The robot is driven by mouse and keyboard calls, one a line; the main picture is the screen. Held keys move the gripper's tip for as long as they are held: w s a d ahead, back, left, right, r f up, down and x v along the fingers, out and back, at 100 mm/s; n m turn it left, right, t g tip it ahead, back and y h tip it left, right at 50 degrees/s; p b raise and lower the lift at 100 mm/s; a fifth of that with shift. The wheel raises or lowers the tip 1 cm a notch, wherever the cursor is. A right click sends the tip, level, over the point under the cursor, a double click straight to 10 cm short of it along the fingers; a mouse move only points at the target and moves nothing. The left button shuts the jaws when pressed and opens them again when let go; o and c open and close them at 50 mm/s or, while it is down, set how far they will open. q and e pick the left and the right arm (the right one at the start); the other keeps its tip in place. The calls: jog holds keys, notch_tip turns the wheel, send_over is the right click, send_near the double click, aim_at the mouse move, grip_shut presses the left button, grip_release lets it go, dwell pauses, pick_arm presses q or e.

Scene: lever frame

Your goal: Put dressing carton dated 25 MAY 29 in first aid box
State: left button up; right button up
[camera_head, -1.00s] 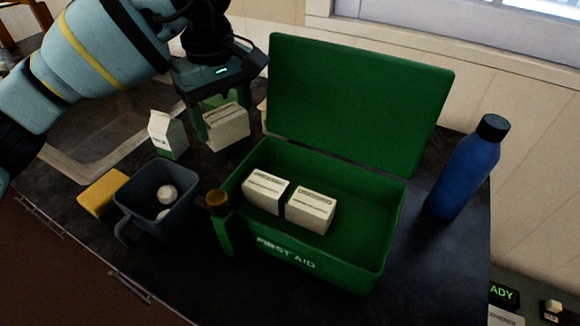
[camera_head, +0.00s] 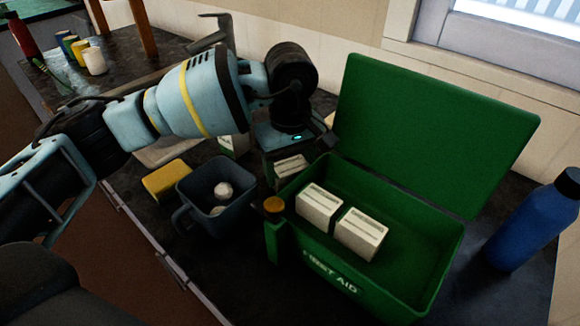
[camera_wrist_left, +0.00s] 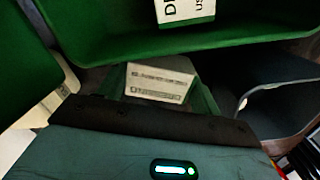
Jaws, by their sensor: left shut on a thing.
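My left gripper (camera_head: 288,160) is shut on a white dressing carton (camera_head: 291,169), beside the left wall of the first aid box. In the left wrist view the held carton (camera_wrist_left: 160,84) sits between green fingers; its small print is unreadable, so I cannot tell its date. The green first aid box (camera_head: 400,292) stands with its lid (camera_head: 435,130) open. Two white cartons, a left one (camera_head: 319,208) and a right one (camera_head: 360,234), stand inside it. One carton (camera_wrist_left: 185,10) also shows in the left wrist view. My right gripper is not in view.
A grey mug (camera_head: 208,190) holding white round things and a yellow sponge (camera_head: 167,181) stand left of the box. An amber-topped item (camera_head: 274,206) is at its front left corner. A blue bottle (camera_head: 535,228) stands right. Several cups (camera_head: 95,61) are far left.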

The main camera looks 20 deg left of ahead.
aim_at(290, 166)
pick_arm(q)
jog(key=shift+f, duration=0.25)
jog(key=shift+f, duration=0.2)
jog(key=o, duration=1)
jog(key=shift+r, duration=0.1)
notch_tip(290, 166, up, 12)
jog(key=shift+r, duration=0.1)
